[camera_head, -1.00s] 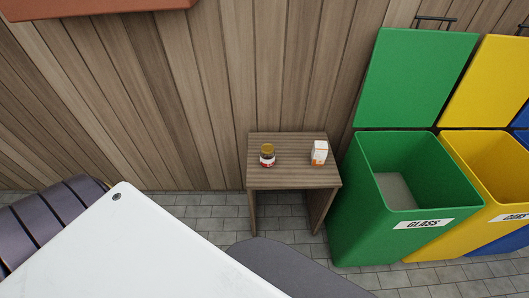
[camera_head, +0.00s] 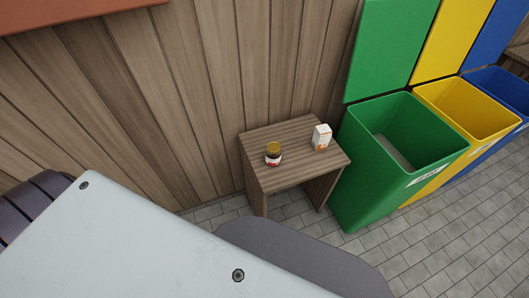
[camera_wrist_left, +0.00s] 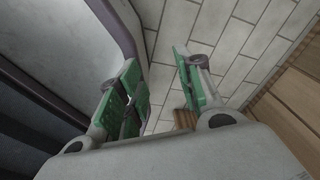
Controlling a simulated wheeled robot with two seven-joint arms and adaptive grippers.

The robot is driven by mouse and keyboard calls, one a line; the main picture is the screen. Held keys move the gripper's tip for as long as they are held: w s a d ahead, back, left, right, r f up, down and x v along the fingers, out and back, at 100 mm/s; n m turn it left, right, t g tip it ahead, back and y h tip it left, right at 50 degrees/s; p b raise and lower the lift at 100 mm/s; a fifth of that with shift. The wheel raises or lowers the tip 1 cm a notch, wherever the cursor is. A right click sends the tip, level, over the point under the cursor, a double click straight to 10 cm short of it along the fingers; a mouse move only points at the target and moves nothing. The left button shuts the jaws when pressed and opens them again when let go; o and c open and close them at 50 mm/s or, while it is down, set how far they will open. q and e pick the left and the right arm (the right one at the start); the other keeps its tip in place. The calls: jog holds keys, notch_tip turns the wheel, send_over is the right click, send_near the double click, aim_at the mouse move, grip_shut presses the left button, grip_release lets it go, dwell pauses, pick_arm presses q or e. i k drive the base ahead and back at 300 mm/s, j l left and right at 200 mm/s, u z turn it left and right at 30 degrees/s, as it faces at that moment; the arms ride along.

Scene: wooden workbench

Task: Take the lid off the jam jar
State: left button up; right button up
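The jam jar (camera_head: 273,158) stands upright on a small wooden table (camera_head: 262,141) against the plank wall. Its gold-brown lid (camera_head: 273,147) is on top, and a red and white label shows on its side. My left gripper (camera_wrist_left: 160,85) shows only in the left wrist view. Its two green-padded fingers are apart with nothing between them, above a tiled floor and away from the jar. My right gripper is in neither view.
A white and orange carton (camera_head: 321,138) stands right of the jar. Open green (camera_head: 370,195), yellow (camera_head: 470,95) and blue (camera_head: 510,80) bins stand to the right of the table. A grey rounded surface (camera_head: 300,255) lies in front of it. Tiled floor is free at lower right.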

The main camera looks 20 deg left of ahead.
aim_at(272, 160)
jog(key=j+z, duration=0.1)
jog(key=j, duration=0.4)
jog(key=k+j, duration=0.15)
jog(key=j, duration=0.4)
jog(key=j+z, duration=0.15)
jog(key=j, duration=0.35)
